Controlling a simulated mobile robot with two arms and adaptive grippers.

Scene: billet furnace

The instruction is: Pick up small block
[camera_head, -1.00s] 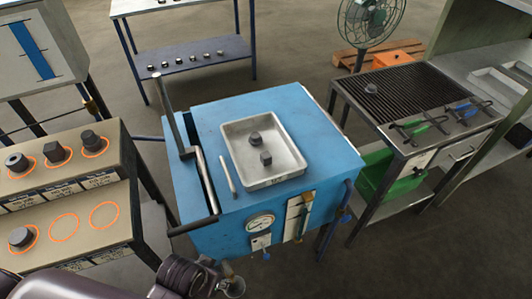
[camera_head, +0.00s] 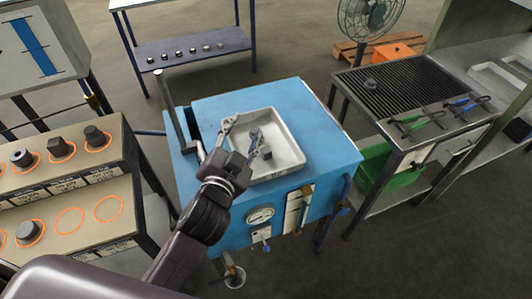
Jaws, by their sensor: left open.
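A pale metal tray (camera_head: 290,160) lies on top of the blue furnace box (camera_head: 325,150). Two small dark blocks are in the tray: a rear one (camera_head: 254,132) and a front one (camera_head: 266,153). My left gripper (camera_head: 244,128) reaches in from the lower left over the tray's left side. It is open and empty, its fingers spread towards the blocks. One finger is close beside the blocks and partly overlaps them in the picture; contact cannot be told. My right gripper is not in view.
A beige bench (camera_head: 60,185) at the left holds several dark blocks in orange rings. A grill table (camera_head: 400,95) with tongs stands at the right. A blue shelf (camera_head: 200,48) with small dark pieces and a green fan (camera_head: 372,15) are behind.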

